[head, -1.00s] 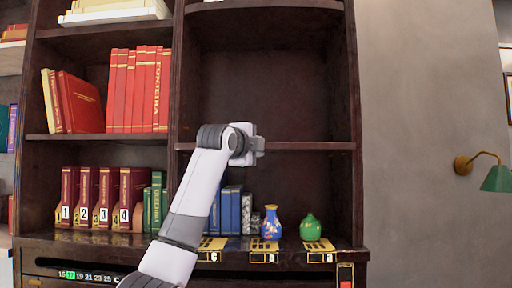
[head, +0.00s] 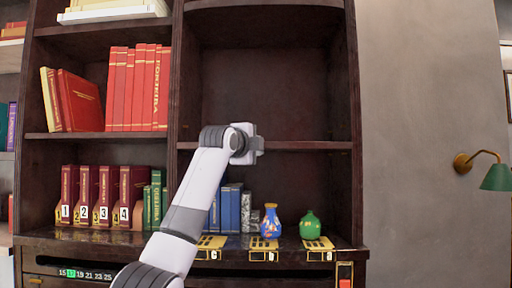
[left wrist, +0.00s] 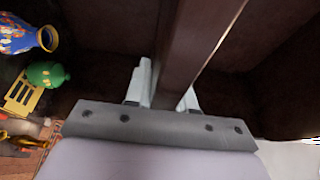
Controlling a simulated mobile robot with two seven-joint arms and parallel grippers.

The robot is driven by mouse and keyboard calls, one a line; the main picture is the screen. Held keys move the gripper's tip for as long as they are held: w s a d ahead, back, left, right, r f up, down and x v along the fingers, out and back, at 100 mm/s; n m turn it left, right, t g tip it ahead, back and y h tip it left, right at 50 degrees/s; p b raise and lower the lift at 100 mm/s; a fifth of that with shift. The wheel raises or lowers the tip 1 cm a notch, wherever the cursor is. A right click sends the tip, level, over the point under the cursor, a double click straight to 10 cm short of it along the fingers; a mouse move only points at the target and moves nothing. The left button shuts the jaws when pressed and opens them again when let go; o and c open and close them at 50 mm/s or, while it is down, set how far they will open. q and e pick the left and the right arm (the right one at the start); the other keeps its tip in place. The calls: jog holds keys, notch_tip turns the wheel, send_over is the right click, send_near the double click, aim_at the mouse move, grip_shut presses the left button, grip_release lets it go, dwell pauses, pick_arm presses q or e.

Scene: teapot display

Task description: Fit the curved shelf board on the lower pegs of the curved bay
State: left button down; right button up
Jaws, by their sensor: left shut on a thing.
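The dark brown shelf board (head: 310,146) lies about level across the right-hand bay (head: 265,85), at mid height. My left gripper (head: 259,145) is at the board's front edge, near its middle. In the left wrist view, the fingers of my left gripper (left wrist: 167,92) stand on either side of the board (left wrist: 198,40) and are shut on it. The pegs are hidden, so I cannot tell whether the board rests on them. My right gripper is in neither view.
Below the board, blue books (head: 231,210), a blue patterned vase (head: 271,221) and a green vase (head: 310,225) stand on the ledge (head: 290,246). An upright divider (head: 186,80) separates the bay from shelves with red books (head: 137,90). A green wall lamp (head: 495,177) is at right.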

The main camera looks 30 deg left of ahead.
pick_arm(q)
jog(key=shift+w+a+r, duration=0.3)
jog(key=shift+w+a, duration=0.2)
jog(key=shift+w, duration=0.3)
jog(key=c, duration=0.9)
grip_release()
jog(key=shift+f, duration=0.45)
jog(key=shift+s+b, duration=0.25)
jog(key=shift+b, duration=0.15)
jog(key=s+b, duration=0.1)
jog(key=s, duration=0.1)
jog(key=s+d+b, duration=0.1)
jog(key=s, duration=0.1)
jog(key=s+b, duration=0.1)
jog(key=s, duration=0.1)
jog(key=shift+s+d+r, duration=0.2)
jog(key=shift+s+r, duration=0.15)
